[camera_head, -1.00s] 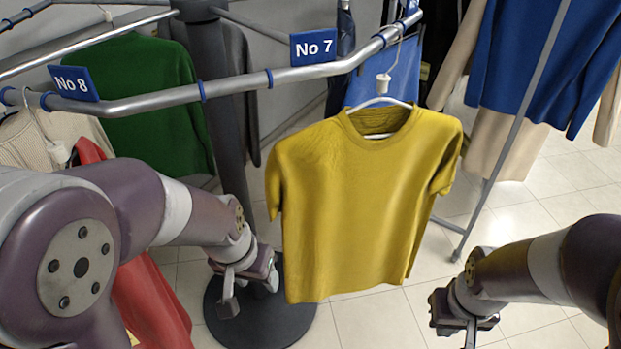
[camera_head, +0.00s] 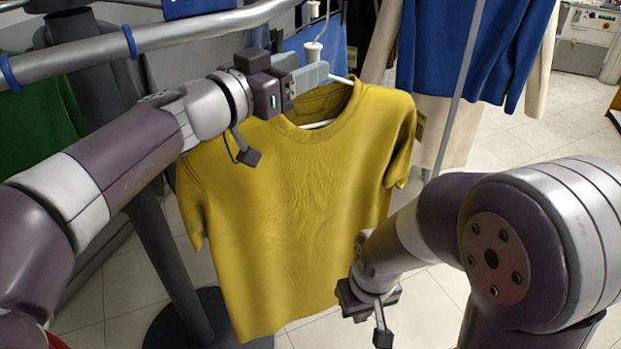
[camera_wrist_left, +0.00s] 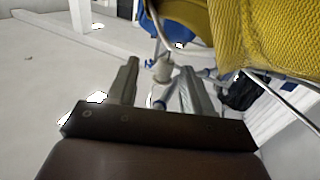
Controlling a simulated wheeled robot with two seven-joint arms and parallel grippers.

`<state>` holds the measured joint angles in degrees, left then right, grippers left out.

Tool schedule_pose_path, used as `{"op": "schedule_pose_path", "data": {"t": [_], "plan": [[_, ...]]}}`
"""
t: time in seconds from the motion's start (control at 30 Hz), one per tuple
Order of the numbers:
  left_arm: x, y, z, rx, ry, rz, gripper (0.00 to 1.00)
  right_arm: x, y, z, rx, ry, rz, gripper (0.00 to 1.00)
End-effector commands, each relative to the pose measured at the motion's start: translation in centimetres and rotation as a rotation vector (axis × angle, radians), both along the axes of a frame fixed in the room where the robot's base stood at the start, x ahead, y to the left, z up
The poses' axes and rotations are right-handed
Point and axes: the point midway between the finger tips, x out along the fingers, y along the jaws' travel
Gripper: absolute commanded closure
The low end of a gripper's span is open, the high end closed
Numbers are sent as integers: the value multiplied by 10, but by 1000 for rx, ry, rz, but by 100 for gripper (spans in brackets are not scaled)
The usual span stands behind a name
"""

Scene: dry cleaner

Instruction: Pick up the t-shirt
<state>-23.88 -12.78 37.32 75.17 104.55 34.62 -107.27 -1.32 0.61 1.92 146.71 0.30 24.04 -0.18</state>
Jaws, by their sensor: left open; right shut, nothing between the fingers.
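The yellow t-shirt (camera_head: 300,200) hangs on a white hanger (camera_head: 341,80) in the middle of the head view. Its knit fabric also fills the upper right of the left wrist view (camera_wrist_left: 285,35). My left gripper (camera_head: 310,75) is open at the hanger's top, just above the collar. In the left wrist view, the white neck piece of the hanger (camera_wrist_left: 162,70) appears between the spread fingers; contact cannot be told. My right gripper (camera_head: 380,325) is shut and empty, beside the shirt's lower right edge. My left arm hides part of the shirt's left shoulder.
A grey metal rail (camera_head: 170,38) with blue rings crosses the upper left. A dark post (camera_head: 160,235) stands on a round base behind the shirt. A green garment (camera_head: 35,120) hangs at left, a blue one (camera_head: 480,45) at upper right.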

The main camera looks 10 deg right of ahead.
Motion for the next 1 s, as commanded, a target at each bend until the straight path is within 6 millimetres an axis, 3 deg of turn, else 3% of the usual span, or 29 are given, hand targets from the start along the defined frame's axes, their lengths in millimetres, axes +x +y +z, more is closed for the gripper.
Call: {"op": "schedule_pose_path", "data": {"t": [0.03, 0.1, 0.23, 0.47, 0.6, 0.63, 1.0], "plan": [[4, -9, 11, 1, 4, -2, 50, 0, 0, 18, 0, -1, 0, 100], [10, -22, 15, 2, 5, -3, 50, 0, 0, 29, 0, -1, 0, 100], [20, -35, 9, 1, 3, 0, 50, 0, 0, 32, 0, -1, 0, 100], [21, -37, 5, 0, 1, 1, 50, 0, 0, 30, 0, -1, 0, 100], [21, -37, 5, 1, 2, 1, 95, 0, 0, 30, 0, -1, 0, 100], [21, -36, 5, 1, 2, 1, 100, 0, 0, 30, 0, -1, 0, 100], [21, -36, 8, 0, 0, 1, 100, 0, 0, 29, 0, -1, 0, 100]]}}
